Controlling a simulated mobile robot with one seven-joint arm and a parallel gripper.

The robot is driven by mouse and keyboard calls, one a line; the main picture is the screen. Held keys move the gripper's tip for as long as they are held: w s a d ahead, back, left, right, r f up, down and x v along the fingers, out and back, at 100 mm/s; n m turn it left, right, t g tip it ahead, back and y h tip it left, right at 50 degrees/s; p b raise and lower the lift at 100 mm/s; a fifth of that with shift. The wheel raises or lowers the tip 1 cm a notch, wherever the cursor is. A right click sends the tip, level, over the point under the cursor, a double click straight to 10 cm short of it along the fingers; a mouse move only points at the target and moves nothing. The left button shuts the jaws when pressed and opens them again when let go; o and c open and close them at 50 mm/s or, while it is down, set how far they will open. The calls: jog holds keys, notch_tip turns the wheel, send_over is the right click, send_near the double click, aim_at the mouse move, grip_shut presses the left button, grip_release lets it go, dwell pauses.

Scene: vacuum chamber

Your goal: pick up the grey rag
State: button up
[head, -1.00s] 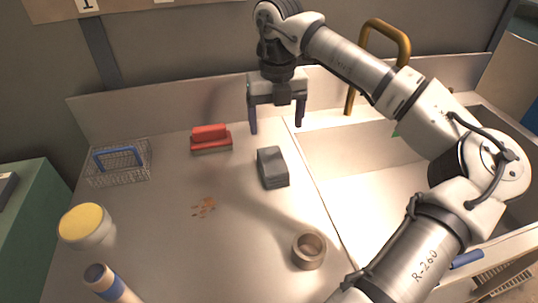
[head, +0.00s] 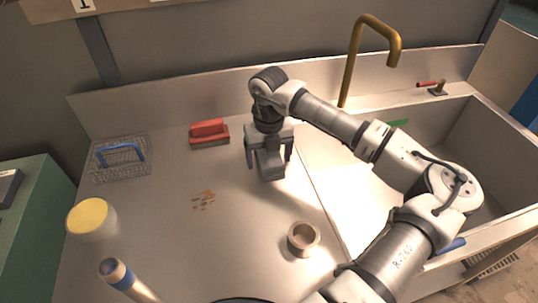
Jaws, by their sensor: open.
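The grey rag (head: 271,168) is a dark grey folded block on the counter, left of the sink. My gripper (head: 269,163) is open and over the rag, with one finger on its left and one on its right. The gripper hides the rag's upper part. I cannot tell whether the fingers touch the rag.
A red brush (head: 209,134) lies behind and to the left. A wire basket (head: 122,162) with a blue handle is at far left. The sink (head: 440,150) and brass tap (head: 350,70) are at right.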

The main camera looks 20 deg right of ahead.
jog(key=shift+f, duration=0.1)
jog(key=shift+c, duration=0.4)
jog(key=c, duration=1)
notch_tip(320, 180, up, 20)
jog(key=b, duration=0.4)
